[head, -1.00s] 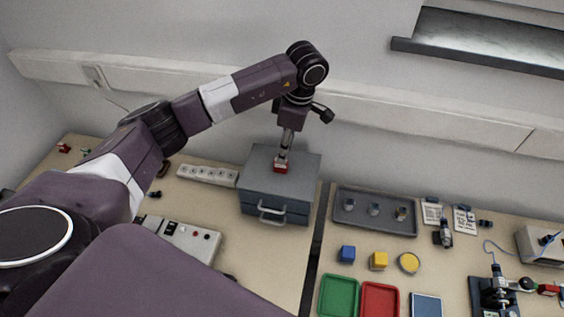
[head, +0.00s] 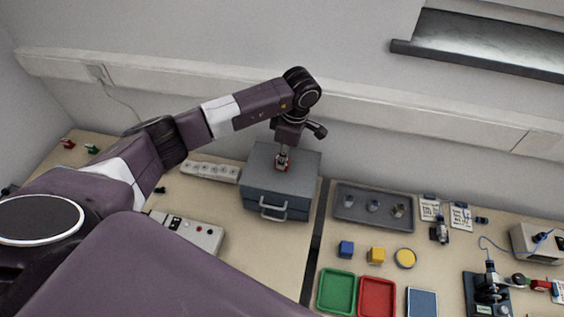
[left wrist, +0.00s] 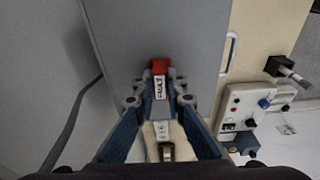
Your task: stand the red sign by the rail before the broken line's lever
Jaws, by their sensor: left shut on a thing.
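The red sign (head: 283,168) stands on top of the grey drawer cabinet (head: 304,172). In the left wrist view the sign (left wrist: 159,67) shows a red top and a white label that seems to read FAULT. My left gripper (head: 282,158) comes down on it from above and is shut on it; its fingers (left wrist: 160,104) sit on both sides. I cannot tell whether the sign still touches the cabinet top. At the right edge, a dark fixture (head: 489,288) carries a red lever-like part (head: 540,285); I cannot tell whether this is the broken line. My right gripper is not in view.
A power strip (head: 210,171) and a control box (head: 190,232) lie left of the cabinet. Small red and green items (head: 91,149) stand far left.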

